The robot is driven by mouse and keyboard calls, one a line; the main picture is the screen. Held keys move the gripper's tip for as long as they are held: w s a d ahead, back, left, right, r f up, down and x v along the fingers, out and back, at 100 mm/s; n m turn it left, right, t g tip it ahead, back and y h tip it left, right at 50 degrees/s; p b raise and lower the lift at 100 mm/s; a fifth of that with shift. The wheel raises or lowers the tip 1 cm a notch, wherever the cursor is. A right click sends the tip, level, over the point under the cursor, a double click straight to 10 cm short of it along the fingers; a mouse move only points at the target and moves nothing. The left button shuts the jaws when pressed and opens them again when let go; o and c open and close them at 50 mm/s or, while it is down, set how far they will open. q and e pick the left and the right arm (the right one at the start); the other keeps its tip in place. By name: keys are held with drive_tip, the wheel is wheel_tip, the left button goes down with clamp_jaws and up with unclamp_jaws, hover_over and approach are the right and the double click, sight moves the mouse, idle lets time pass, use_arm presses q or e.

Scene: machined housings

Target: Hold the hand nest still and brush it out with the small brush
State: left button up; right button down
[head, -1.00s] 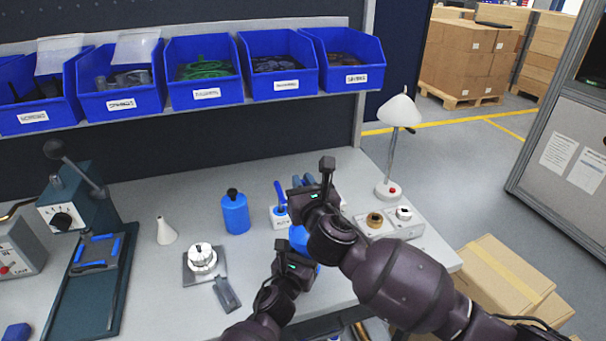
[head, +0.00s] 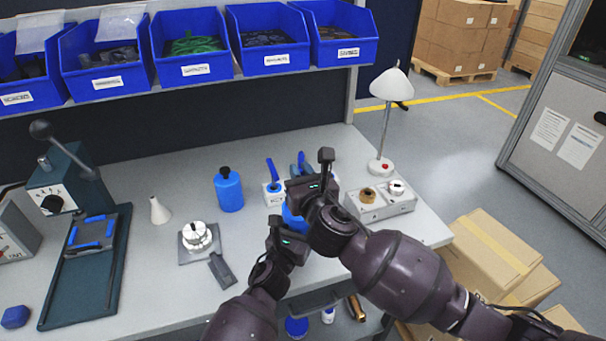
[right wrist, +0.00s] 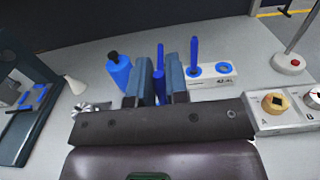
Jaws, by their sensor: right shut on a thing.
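My right gripper (head: 301,168) reaches over the bench from the right. In the right wrist view its two dark blue fingers (right wrist: 160,78) are closed about a slim upright blue handle (right wrist: 160,62), which looks like the small brush; its bristles are hidden. A blue rounded part (head: 291,219), possibly the hand nest, shows only in part between my two wrists. My left gripper (head: 290,236) is beside this part, low under the right wrist. Its fingers are hidden, so I cannot tell whether it grips the part.
A white block (right wrist: 214,77) with a second blue handle (right wrist: 194,54) stands behind the right fingers. A blue bottle (head: 229,190), a white cone (head: 159,210) and a metal fixture (head: 197,237) stand left. A grey box (head: 384,207) and lamp (head: 389,88) stand right.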

wheel_tip(320, 180, up, 8)
drive_tip(key=w+a, duration=0.1)
drive_tip(key=w, duration=0.1)
idle(0.7)
drive_tip(key=shift+f, duration=0.15)
use_arm(q)
drive_tip(key=o, duration=1.1)
drive_tip(key=shift+s, duration=0.15)
drive_tip(key=v, duration=1.2)
use_arm(e)
drive_tip(key=shift+s, duration=0.1)
